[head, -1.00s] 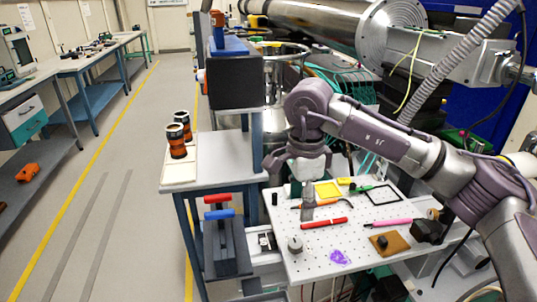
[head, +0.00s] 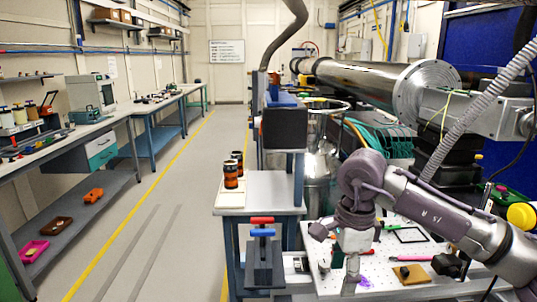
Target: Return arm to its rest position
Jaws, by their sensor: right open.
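My right arm (head: 430,205) comes in from the right and bends down at the wrist. My right gripper (head: 351,284) points down over the white perforated board (head: 385,290) and is open, with nothing seen in it. Its fingers cover part of the board and some tools there. A purple item (head: 364,282) shows just right of the fingers; I cannot tell the height of the fingertips above the board. My left gripper is not in view.
A pink pen (head: 410,258), a brown block (head: 410,274) and a black frame (head: 410,235) lie on the board. A blue side table (head: 262,190) holds orange-black cylinders (head: 231,175). A red-and-blue-handled stand (head: 262,255) is in front. The aisle floor (head: 180,220) is clear.

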